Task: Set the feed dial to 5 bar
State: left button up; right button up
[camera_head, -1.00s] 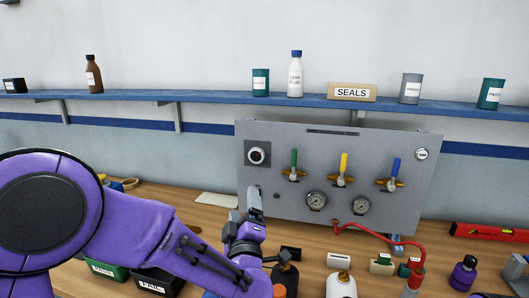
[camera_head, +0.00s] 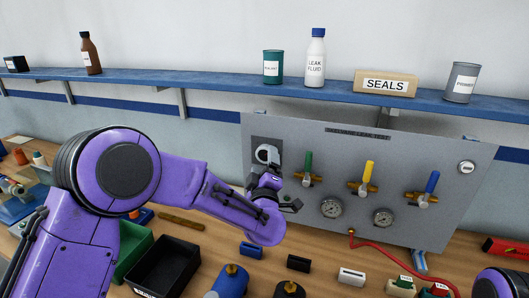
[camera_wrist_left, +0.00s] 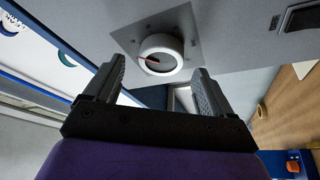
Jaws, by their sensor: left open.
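The feed dial is most likely the round white knob (camera_head: 267,154) on a dark square plate at the panel's upper left. In the left wrist view the knob (camera_wrist_left: 160,57) has a grey face with a red mark pointing left; I cannot read a scale. My left gripper (camera_head: 272,177) is just in front of and below the knob and partly covers it. In the left wrist view its two fingers (camera_wrist_left: 158,80) are apart and empty, with the knob beyond and between their tips. I see no contact. My right gripper is not in view.
The grey panel (camera_head: 340,215) also carries green, yellow and blue-handled valves and two gauges (camera_head: 331,208). A red hose (camera_head: 390,256) hangs from it. A blue shelf (camera_head: 215,87) runs above.

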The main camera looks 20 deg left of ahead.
pick_arm(q)
jog(key=shift+f+x, duration=0.25)
jog(key=shift+x, duration=1)
jog(key=shift+s+d+r, duration=0.1)
jog(key=shift+s+r, duration=0.15)
jog(key=c, duration=1.1)
jog(key=shift+o, duration=0.2)
jog(key=shift+f, duration=0.1)
